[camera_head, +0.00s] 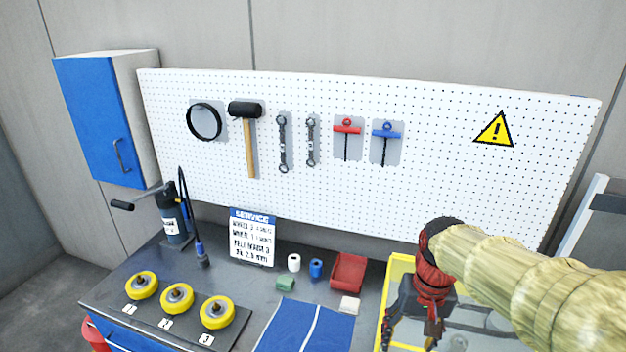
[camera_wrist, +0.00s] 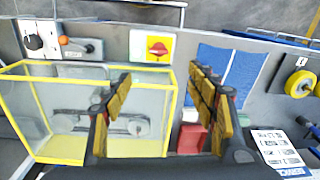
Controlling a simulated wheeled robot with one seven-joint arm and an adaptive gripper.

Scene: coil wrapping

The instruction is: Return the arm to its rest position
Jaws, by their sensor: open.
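My arm, in a pale yellow sleeve, reaches in from the right edge of the head view and bends down at a red-and-black wrist. My gripper (camera_head: 415,335) hangs at its end over the yellow-framed clear box (camera_head: 397,268). In the wrist view my gripper (camera_wrist: 165,98) has its two yellow-padded fingers wide apart, with nothing between them. The yellow-framed box (camera_wrist: 55,161) is at the left there, partly behind the left finger. Grey round parts joined by a dark band show through its clear wall.
The dark bench (camera_head: 140,268) carries a blue mat (camera_head: 285,325), a red bin (camera_head: 348,271), several small rolls and blocks, a service sign (camera_head: 252,237) and yellow wheels (camera_head: 177,298) on numbered spots. Behind is a white pegboard (camera_head: 430,150) with tools; a blue cabinet (camera_head: 95,120) hangs left.

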